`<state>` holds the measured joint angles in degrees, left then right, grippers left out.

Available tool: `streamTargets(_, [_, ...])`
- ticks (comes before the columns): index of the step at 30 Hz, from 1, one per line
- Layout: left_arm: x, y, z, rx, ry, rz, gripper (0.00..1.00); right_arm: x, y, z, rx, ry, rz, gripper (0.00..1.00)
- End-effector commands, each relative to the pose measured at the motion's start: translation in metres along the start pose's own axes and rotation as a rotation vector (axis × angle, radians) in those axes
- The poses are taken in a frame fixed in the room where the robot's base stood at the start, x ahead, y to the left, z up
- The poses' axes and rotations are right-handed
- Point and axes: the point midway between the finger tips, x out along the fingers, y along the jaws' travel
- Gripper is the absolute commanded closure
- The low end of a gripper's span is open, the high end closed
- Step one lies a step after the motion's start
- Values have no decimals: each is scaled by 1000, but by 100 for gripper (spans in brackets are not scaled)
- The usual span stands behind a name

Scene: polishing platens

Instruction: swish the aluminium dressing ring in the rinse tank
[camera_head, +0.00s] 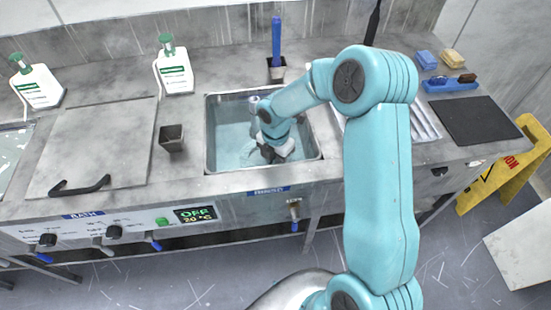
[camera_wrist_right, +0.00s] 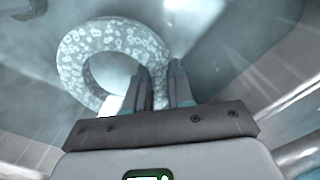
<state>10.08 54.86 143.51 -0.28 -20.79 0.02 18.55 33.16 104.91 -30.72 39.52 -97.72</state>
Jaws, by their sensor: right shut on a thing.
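The rinse tank (camera_head: 226,118) is a rectangular metal basin with pale blue water, set in the bench at the middle of the head view. My right arm reaches down into it, and the right gripper (camera_head: 268,152) is low inside the tank. In the right wrist view the aluminium dressing ring (camera_wrist_right: 78,62) is a pale, mottled grey ring. My right gripper (camera_wrist_right: 160,82) is shut on the ring's near right side, with its fingers across the ring's wall. The arm and gripper hide the ring in the head view. My left gripper is not in view.
A lidded bath (camera_head: 95,140) lies left of the tank, with a small dark cup (camera_head: 172,138) between them. Two white pump bottles (camera_head: 175,68) stand behind. A blue-handled brush (camera_head: 276,40) stands in a holder at the tank's back edge. A dark mat (camera_head: 475,120) lies right.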

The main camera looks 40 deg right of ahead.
Motion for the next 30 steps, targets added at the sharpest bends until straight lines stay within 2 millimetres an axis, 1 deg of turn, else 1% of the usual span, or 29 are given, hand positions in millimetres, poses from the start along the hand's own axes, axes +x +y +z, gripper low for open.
streamTargets(14, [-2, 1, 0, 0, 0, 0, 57, -3, 1, 0, 1, -1, 2, 100])
streamTargets(24, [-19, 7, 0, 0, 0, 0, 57, -24, 1, 0, 1, -1, 2, 100])
streamTargets(26, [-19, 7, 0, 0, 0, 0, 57, -24, 1, 0, 1, -1, 2, 100])
streamTargets(30, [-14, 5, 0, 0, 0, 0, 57, -19, 1, 0, 1, -1, 2, 100])
